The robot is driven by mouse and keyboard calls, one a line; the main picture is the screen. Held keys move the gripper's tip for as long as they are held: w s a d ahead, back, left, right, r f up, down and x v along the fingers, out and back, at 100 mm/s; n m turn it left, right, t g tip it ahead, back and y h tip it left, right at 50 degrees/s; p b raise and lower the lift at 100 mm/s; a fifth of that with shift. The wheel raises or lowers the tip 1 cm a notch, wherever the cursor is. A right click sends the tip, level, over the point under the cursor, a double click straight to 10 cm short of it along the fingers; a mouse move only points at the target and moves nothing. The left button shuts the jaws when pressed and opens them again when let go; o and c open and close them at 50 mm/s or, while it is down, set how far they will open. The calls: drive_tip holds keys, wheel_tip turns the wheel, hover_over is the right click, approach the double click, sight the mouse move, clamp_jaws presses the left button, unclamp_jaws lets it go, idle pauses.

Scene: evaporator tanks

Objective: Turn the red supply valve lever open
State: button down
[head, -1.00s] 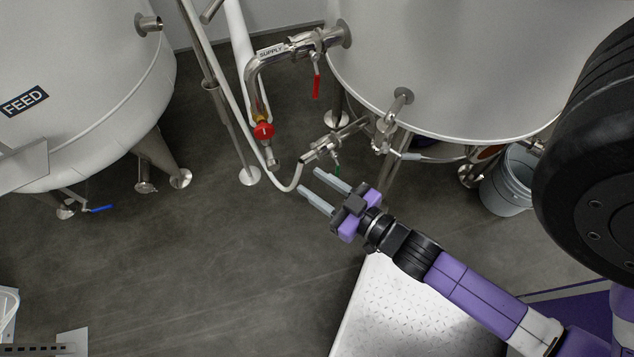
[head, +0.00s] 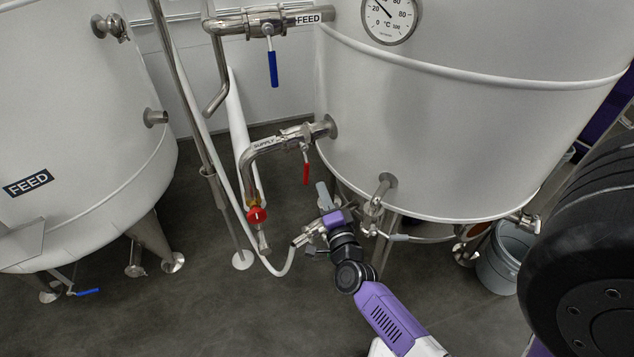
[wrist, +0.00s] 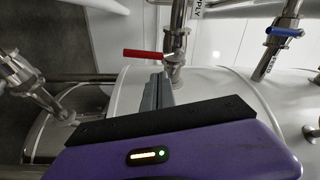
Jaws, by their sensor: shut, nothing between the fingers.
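The red supply valve lever (head: 306,173) hangs down from the supply valve (head: 296,136) on the steel pipe labelled SUPPLY, at the side of the right tank. My gripper (head: 323,192) is shut and empty, just below and right of the lever in the head view. In the wrist view the red lever (wrist: 146,54) lies across just beyond the closed fingertips (wrist: 160,82), near the valve body. I cannot tell whether the fingers touch the lever.
A blue feed lever (head: 272,69) hangs above, and its handle also shows in the wrist view (wrist: 284,32). The right tank wall (head: 440,160) stands close on the right. A bucket (head: 497,262) is at lower right.

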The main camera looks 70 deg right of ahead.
wheel_tip(320, 180, down, 4)
drive_tip(key=s+d+m+g, duration=0.2)
drive_tip(key=m, duration=0.3)
drive_tip(key=w+d, duration=0.5)
drive_tip(key=w, duration=0.2)
drive_tip(key=shift+w+r, duration=0.2)
drive_tip(key=shift+w, duration=0.05)
drive_tip(key=shift+w+a+m+p, duration=0.2)
drive_tip(key=shift+m+p, duration=0.15)
drive_tip(key=shift+m, duration=0.15)
